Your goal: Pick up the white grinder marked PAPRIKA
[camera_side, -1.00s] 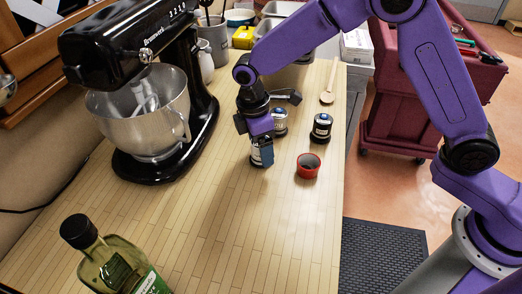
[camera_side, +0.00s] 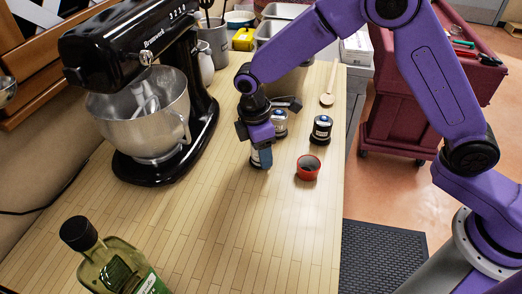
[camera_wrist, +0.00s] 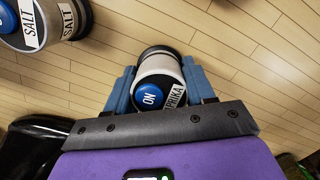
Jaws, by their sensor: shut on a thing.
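The white grinder marked PAPRIKA (camera_wrist: 158,70) has a blue ON button on top and a dark base. Its label shows only partly, ending in PRIKA. It stands between the two blue fingers of my gripper (camera_wrist: 160,80), which are shut on its sides. In the side view the grinder (camera_side: 255,161) is mostly hidden behind the fingers of my gripper (camera_side: 262,155). It looks upright and at or near the wooden counter; I cannot tell if it touches.
A grinder marked SALT (camera_wrist: 60,18) is at the wrist view's upper left. In the side view, one grinder (camera_side: 280,123) stands just behind my gripper and another (camera_side: 320,130) to the right.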

